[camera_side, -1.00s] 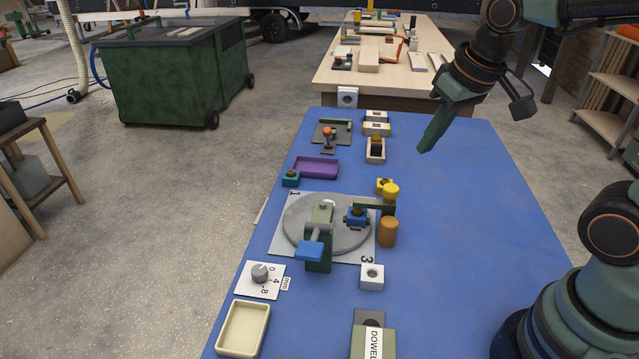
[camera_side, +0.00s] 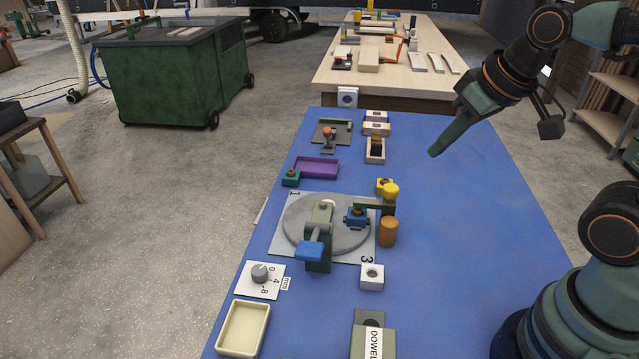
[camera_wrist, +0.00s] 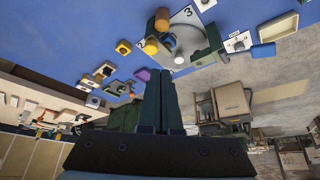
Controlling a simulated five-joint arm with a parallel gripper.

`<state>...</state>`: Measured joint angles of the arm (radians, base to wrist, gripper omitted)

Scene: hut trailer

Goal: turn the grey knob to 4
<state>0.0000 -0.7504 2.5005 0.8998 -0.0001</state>
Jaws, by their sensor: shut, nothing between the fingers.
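The grey knob (camera_side: 260,272) sits on a white plate (camera_side: 252,286) marked 0, 4 and 8, at the front left of the blue table. Its pointer direction is too small to tell for sure. The plate also shows small at the upper right of the wrist view (camera_wrist: 238,42). My gripper (camera_side: 433,153) is shut and empty. It hangs above the right part of the table, far to the right of and behind the knob. In the wrist view its fingers (camera_wrist: 163,75) lie together.
A grey turntable (camera_side: 345,243) with a green clamp (camera_side: 319,262) and a blue handle (camera_side: 309,252) stands right of the knob. A cream tray (camera_side: 266,322) lies in front of the knob. An orange cylinder (camera_side: 388,232) stands beside the turntable. The table's right side (camera_side: 470,230) is clear.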

